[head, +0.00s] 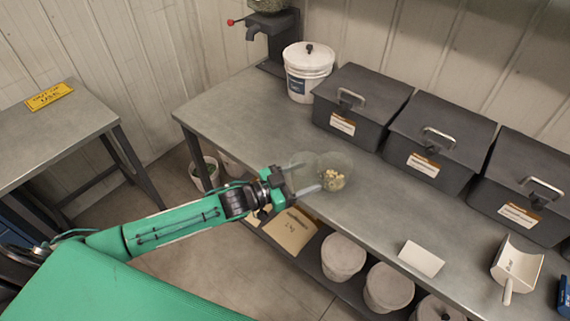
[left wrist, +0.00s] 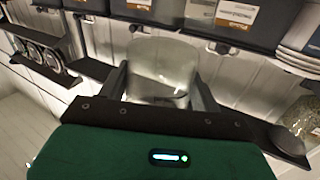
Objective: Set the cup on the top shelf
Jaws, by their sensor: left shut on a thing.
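A clear, see-through cup (head: 318,168) with some pale yellow seeds in it is at the near edge of the grey metal bench (head: 235,118). My left gripper (head: 304,181) is shut on the cup from the left. In the left wrist view the cup (left wrist: 162,72) sits between the two dark fingers of my left gripper (left wrist: 160,88). I cannot tell whether the cup touches the bench or is held just above it. A lower shelf (head: 338,288) runs under the bench. No separate upper shelf is clear in view. My right gripper does not show.
Dark lidded bins (head: 362,105) line the bench's back, beside a white lidded bucket (head: 307,72). A white scoop (head: 516,262) and a blank card (head: 421,258) lie at right. Tubs (head: 342,256) stand below. A side table (head: 50,130) is at left. The bench's left part is clear.

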